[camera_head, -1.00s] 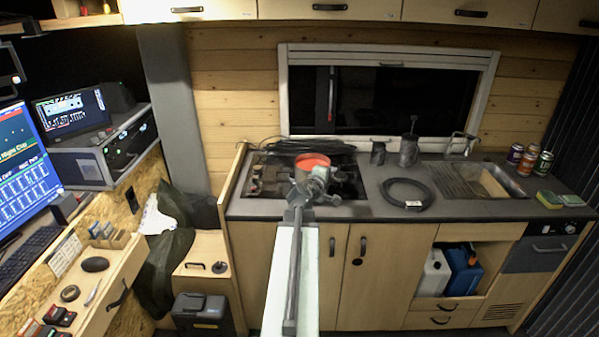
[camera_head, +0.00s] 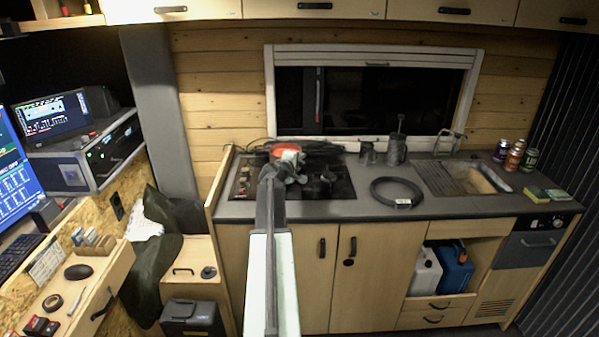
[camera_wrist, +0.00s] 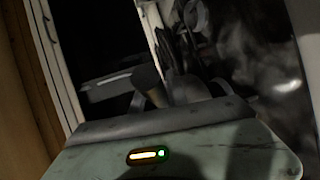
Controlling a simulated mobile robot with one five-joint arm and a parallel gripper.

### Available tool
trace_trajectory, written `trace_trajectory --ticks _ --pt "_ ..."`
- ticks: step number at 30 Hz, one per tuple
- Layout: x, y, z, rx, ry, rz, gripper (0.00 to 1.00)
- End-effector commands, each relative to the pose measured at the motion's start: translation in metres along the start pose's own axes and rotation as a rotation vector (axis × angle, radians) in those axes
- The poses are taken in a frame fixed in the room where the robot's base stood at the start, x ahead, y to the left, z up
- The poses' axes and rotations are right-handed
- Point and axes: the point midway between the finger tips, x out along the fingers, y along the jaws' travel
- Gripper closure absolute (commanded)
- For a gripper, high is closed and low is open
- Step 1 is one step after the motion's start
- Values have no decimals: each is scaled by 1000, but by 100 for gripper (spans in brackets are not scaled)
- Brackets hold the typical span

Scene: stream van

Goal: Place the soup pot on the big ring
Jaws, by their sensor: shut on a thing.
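The soup pot (camera_head: 288,150) shows as a small orange-red patch beyond the end of my arm. Its body is mostly hidden by my gripper. My gripper (camera_head: 279,170) is shut on the pot and holds it over the left-middle part of the black hob (camera_head: 338,189). I cannot tell whether the pot's base touches the hob. A dark burner (camera_head: 318,187) is visible right of the gripper; the big ring cannot be clearly told apart. In the wrist view, a blurred dark grey surface fills the right side; I cannot tell whether it is the pot.
A dark cable bundle (camera_head: 315,147) lies behind the hob. A mug (camera_head: 367,153) and a metal can (camera_head: 396,149) stand to its right. Hob controls (camera_head: 243,181) are at left.

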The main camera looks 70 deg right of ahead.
Motion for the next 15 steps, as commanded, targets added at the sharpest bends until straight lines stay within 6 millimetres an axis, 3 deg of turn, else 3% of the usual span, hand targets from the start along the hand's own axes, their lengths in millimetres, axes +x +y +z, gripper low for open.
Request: trace_trajectory --ticks 1,3,15 --pt "4 -18 1 1 0 1 100" --pt "7 -28 1 1 0 1 100" --pt "7 -30 1 1 0 1 100"
